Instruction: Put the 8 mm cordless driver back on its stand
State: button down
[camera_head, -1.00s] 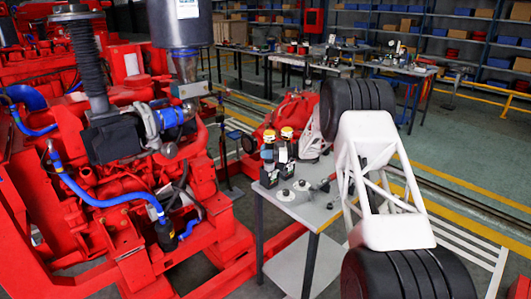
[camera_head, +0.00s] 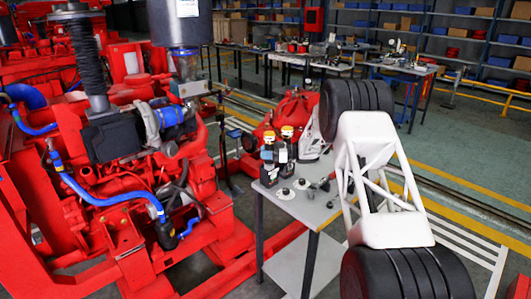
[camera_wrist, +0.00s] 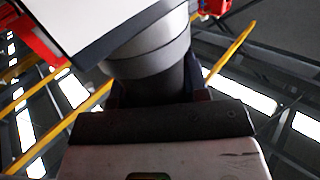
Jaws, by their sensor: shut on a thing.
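In the wrist view my gripper (camera_wrist: 160,98) is shut around a dark round grip. Above it is a wide grey collar, which I take to be the cordless driver (camera_wrist: 150,57). A pale flat panel with a dark edge covers the upper left, and I cannot tell what it belongs to. The driver's tip and size mark are not visible. In the head view two upright dark tools with yellow tops, the left one (camera_head: 268,150) and the right one (camera_head: 286,146), are at the table's far left. I cannot tell which one is held. My white arm hides part of the table.
Low round dark stands or discs (camera_head: 285,195) are on the near part of the grey table (camera_head: 308,208). The red engine (camera_head: 130,170) fills the left.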

jog(key=shift+f, duration=0.35)
dwell(0.3)
jog(key=c, duration=0.5)
grip_release()
jog(key=shift+f, duration=0.1)
jog(key=shift+c, duration=0.2)
jog(key=d, duration=0.7)
jog(key=shift+w+d, duration=0.15)
jog(key=shift+d, duration=0.25)
